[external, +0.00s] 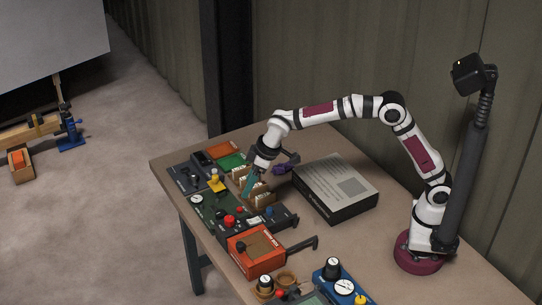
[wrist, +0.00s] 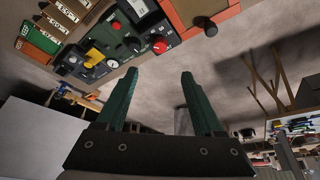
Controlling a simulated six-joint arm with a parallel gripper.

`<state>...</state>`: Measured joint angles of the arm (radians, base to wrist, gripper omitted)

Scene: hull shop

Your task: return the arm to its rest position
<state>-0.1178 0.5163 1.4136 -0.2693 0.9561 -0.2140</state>
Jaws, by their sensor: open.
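My gripper (external: 251,184) has dark green fingers and hangs at the end of my white and maroon arm, which reaches left across the table. It points down just above or beside a brown box with upright cards (external: 259,196); I cannot tell whether it touches the box. In the wrist view my gripper (wrist: 157,76) is open, its two fingers well apart with nothing between them. The tips lie below the panel of knobs (wrist: 110,50) in that picture.
The table (external: 300,225) carries a control panel (external: 210,205), an orange box (external: 256,255), a large flat white-topped box (external: 337,185) and a blue device (external: 338,286). A dark post with a lamp-like head (external: 468,75) stands beside my base. Floor lies left of the table.

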